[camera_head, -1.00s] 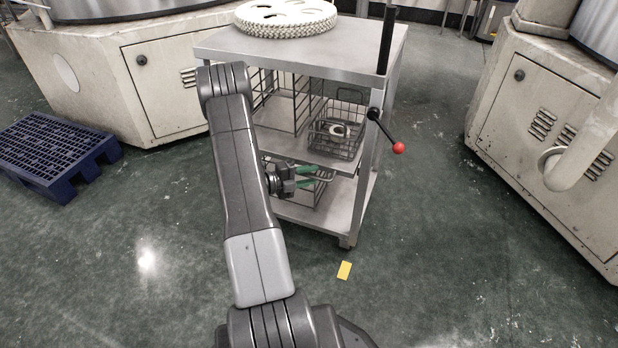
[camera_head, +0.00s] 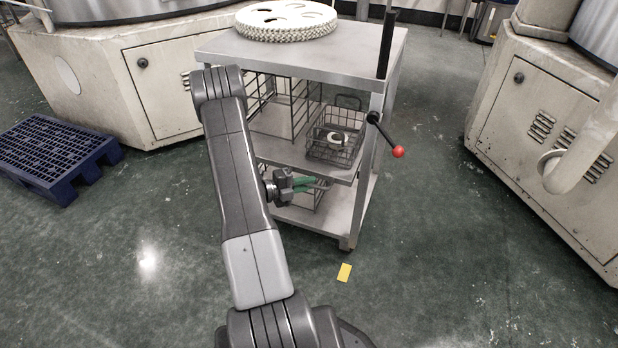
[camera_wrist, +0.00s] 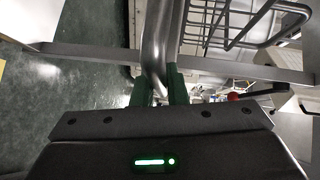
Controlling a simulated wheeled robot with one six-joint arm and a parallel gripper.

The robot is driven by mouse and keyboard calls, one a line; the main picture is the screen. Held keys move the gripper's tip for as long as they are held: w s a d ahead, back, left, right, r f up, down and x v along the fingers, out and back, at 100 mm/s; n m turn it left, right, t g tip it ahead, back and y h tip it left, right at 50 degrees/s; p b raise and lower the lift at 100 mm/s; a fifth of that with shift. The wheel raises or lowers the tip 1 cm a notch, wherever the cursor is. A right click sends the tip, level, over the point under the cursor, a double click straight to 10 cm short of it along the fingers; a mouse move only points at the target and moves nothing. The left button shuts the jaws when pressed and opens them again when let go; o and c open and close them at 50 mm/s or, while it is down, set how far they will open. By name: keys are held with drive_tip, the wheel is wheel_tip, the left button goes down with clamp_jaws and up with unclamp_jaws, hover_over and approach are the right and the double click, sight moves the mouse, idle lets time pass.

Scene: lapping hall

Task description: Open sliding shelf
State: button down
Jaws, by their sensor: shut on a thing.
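The sliding shelf (camera_head: 285,152) is the middle level of a grey metal trolley. It sticks out a little past the trolley's front. My gripper (camera_head: 304,184) is at the shelf's front edge, its green fingers shut on the shelf's metal handle (camera_head: 323,183). In the wrist view the round handle bar (camera_wrist: 157,40) runs between the two green fingers (camera_wrist: 160,88). My arm hides the left part of the shelf front.
A wire basket (camera_head: 319,153) with a white ring (camera_head: 338,138) rides on the shelf. A red-knobbed lever (camera_head: 398,152) juts out at the trolley's right post. A blue pallet (camera_head: 45,160) lies left. The floor in front is clear except a yellow marker (camera_head: 344,272).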

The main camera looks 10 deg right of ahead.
drive_tip(key=s+a+p, duration=0.4)
drive_tip(key=s+a, duration=0.6)
drive_tip(key=s, duration=0.5)
drive_tip(key=shift+s+a, duration=0.3)
drive_tip(key=c, duration=1.5)
unclamp_jaws()
drive_tip(key=shift+o, duration=0.2)
drive_tip(key=p+v, duration=0.3)
drive_tip(key=v, duration=1.1)
drive_tip(key=shift+d, duration=0.2)
drive_tip(key=b+x, duration=0.3)
drive_tip(key=x, duration=1)
drive_tip(key=shift+d, duration=0.35)
drive_tip(key=shift+w, duration=0.1)
